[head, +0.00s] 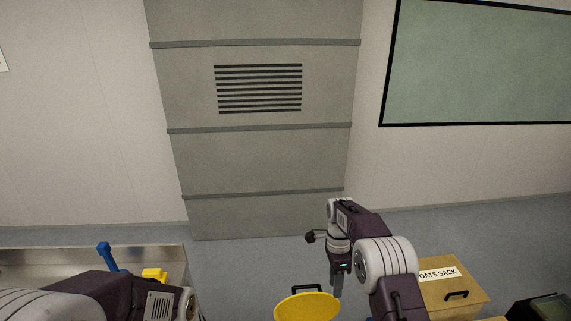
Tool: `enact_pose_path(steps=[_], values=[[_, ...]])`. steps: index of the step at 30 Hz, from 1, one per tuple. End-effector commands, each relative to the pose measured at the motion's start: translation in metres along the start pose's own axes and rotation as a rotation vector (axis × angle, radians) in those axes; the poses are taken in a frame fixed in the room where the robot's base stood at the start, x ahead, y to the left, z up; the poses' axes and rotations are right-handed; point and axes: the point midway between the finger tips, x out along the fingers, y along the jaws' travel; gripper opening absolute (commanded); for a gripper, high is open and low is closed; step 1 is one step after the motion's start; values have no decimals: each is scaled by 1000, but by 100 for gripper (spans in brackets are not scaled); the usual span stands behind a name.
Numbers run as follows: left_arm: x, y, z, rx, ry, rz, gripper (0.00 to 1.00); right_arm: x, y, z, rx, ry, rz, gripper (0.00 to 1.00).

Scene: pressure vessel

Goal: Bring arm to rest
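My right arm comes in from the lower right, purple and white, and bends at a white ribbed joint. Its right gripper (337,290) hangs down, just right of a yellow round lid with a black handle (307,307). Its fingers show edge-on as one dark and grey strip, so I cannot tell whether they are open or shut. I see nothing held. My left arm lies low across the lower left corner; its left gripper is not in view.
A metal-rimmed bench or tray (150,256) at left holds a blue upright part (107,256) and a yellow piece (155,275). A tan box labelled "OATS SACK" (452,290) stands right of my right arm. A dark device (540,307) is at the lower right. Grey floor (250,260) lies clear behind.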

Motion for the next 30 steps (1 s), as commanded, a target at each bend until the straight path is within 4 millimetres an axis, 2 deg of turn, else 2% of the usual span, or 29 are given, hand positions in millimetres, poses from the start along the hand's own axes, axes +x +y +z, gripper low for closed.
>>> enact_pose_path(steps=[1,7,12,14,19,24,26,30], values=[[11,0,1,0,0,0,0,-1,2,-1,3,-1,-11,34],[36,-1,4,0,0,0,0,-16,28,-7,6,-6,-48,34],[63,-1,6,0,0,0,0,-11,66,-12,-105,-6,-102,34],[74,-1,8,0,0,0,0,-2,85,-13,-189,-2,-127,34],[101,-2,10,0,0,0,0,47,155,-14,-571,42,-203,34],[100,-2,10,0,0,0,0,101,217,-12,-1063,109,-216,34],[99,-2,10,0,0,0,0,113,223,-11,-1206,131,-216,34],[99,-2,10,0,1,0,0,110,207,-13,-1411,212,-261,34]])
